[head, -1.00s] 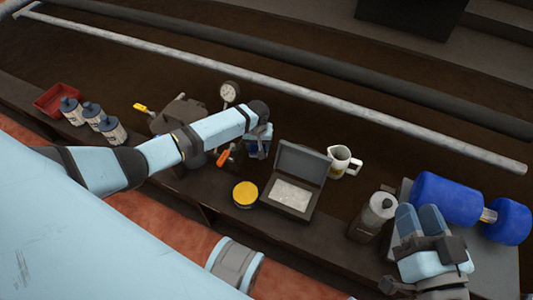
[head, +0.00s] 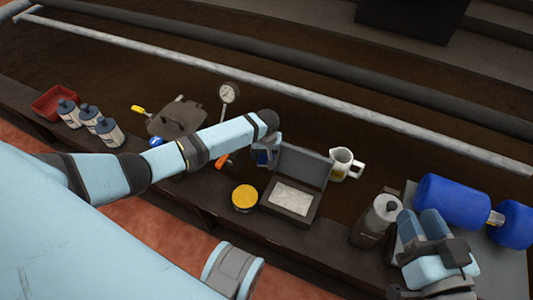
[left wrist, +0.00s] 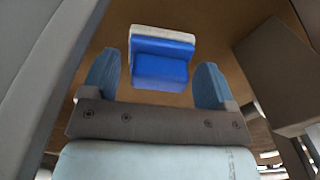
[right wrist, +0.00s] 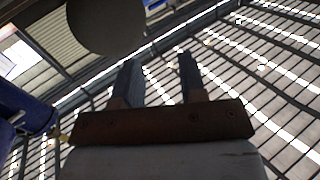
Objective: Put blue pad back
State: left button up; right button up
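The blue pad (left wrist: 162,62), a blue block with a whitish layer on one side, shows in the left wrist view between and just beyond my left fingertips. My left gripper (left wrist: 157,82) is open, with small gaps between its fingers and the pad. In the head view, my left gripper (head: 264,157) hangs just left of the open grey case, and deep blue shows at its fingers. What supports the pad is hidden. My right gripper (head: 421,226) is open and empty at the right; its spread fingers also show in the right wrist view (right wrist: 157,75).
The open case (head: 272,203) with a pale sheet stands close beside my left gripper. A yellow-topped tin (head: 244,198), white jug (head: 343,164), grey bottle (head: 377,222) and blue dumbbell-shaped thing (head: 452,200) stand nearby. Several bottles (head: 109,132) and a red tray (head: 54,103) are left.

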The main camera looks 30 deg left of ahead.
pick_arm(q)
notch_tip(320, 180, up, 12)
jog(key=p, duration=0.5)
jog(key=shift+r, duration=0.15)
pick_arm(e)
notch_tip(320, 180, up, 7)
jog(key=m+t, duration=0.1)
jog(key=t, duration=0.1)
jog(key=shift+s+d, duration=0.15)
jog(key=shift+s, duration=0.05)
pick_arm(q)
jog(key=shift+p, duration=0.3)
